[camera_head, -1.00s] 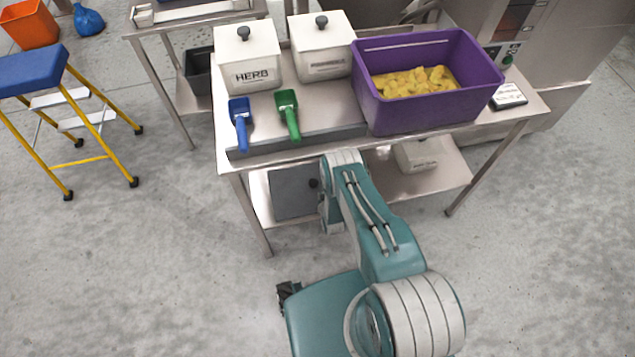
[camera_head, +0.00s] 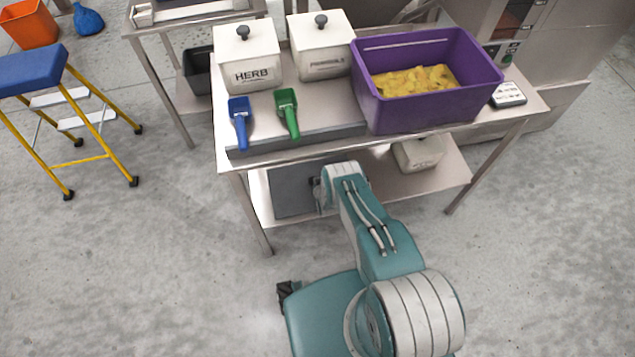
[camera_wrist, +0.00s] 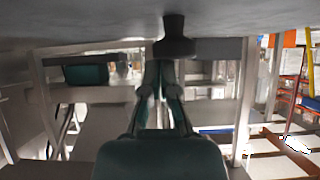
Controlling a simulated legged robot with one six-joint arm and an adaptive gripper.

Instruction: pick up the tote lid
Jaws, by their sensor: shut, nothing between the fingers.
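The tote lid (camera_head: 290,190) is a flat dark grey panel on the lower shelf of the steel table, left of my wrist in the head view. My arm and wrist cover its right side there. In the wrist view a grey surface, seemingly the lid (camera_wrist: 90,22), fills the top edge. A black knob (camera_wrist: 173,38) projects down from it in the picture. My gripper (camera_wrist: 160,68) is shut and empty, its fingertips close to the knob. I cannot tell whether they touch it. In the head view the fingers are mostly hidden by my wrist.
A purple tote (camera_head: 430,107) of yellow pieces, white lidded bins (camera_head: 247,70), a blue scoop (camera_head: 239,120) and a green scoop (camera_head: 288,112) are on the tabletop (camera_head: 405,140) above. A white box (camera_head: 418,153) shares the lower shelf (camera_head: 385,188). A step stool (camera_head: 35,72) stands left.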

